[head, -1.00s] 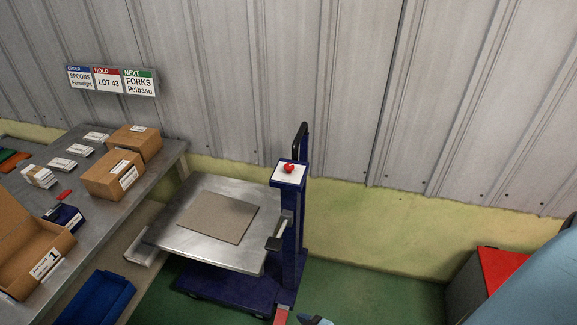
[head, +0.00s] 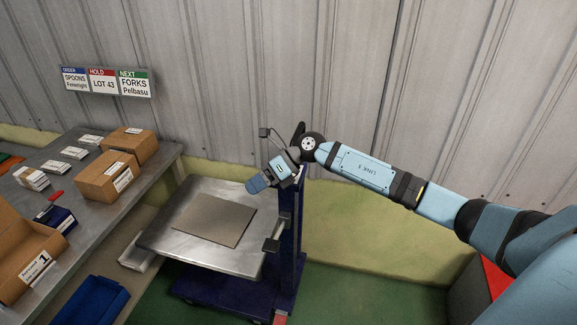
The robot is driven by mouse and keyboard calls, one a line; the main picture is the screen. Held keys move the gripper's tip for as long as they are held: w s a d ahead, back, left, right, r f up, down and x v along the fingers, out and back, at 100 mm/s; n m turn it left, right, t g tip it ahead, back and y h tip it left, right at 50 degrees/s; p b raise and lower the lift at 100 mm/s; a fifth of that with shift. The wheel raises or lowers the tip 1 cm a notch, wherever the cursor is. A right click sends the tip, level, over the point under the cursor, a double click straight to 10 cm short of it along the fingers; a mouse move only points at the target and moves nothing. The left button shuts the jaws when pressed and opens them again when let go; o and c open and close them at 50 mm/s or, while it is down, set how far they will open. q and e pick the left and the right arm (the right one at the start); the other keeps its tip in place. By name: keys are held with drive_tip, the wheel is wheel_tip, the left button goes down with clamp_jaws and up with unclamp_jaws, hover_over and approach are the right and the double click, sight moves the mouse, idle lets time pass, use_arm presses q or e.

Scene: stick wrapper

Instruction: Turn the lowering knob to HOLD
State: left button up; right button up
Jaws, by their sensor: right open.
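A blue lift cart stands by the wall, with a column (head: 290,235) and a steel platform (head: 165,240). The red knob on the white panel at the column's top is hidden now behind my right gripper and wrist, so its setting cannot be read. My right gripper (head: 257,184) is over the column top and points down to the left, its blue fingertips above the platform's back right part. It is open, with nothing seen between the fingers. Whether it touches the knob cannot be told. My left gripper is not in view.
A brown board (head: 214,220) lies on the platform. A lever (head: 271,245) sticks out from the column's side. The bench (head: 60,200) at left holds cartons (head: 107,177) and small packs. Signs hang on the ribbed wall. A red-topped box (head: 494,277) stands at right.

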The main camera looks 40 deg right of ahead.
drive_tip(key=w+d+r+n+h, duration=0.1)
drive_tip(key=w+d+r+h, duration=0.2)
drive_tip(key=d, duration=0.6)
drive_tip(key=w+d+r+n+h, duration=0.15)
drive_tip(key=d+r+h, duration=0.3)
drive_tip(key=d, duration=0.55)
drive_tip(key=shift+m+h, duration=0.35)
drive_tip(key=x, duration=0.4)
drive_tip(key=p+x, duration=0.1)
drive_tip(key=x, duration=0.9)
drive_tip(key=shift+s+a+p, duration=0.15)
drive_tip(key=shift+s+p, duration=0.15)
drive_tip(key=shift+p, duration=0.05)
drive_tip(key=c, duration=0.9)
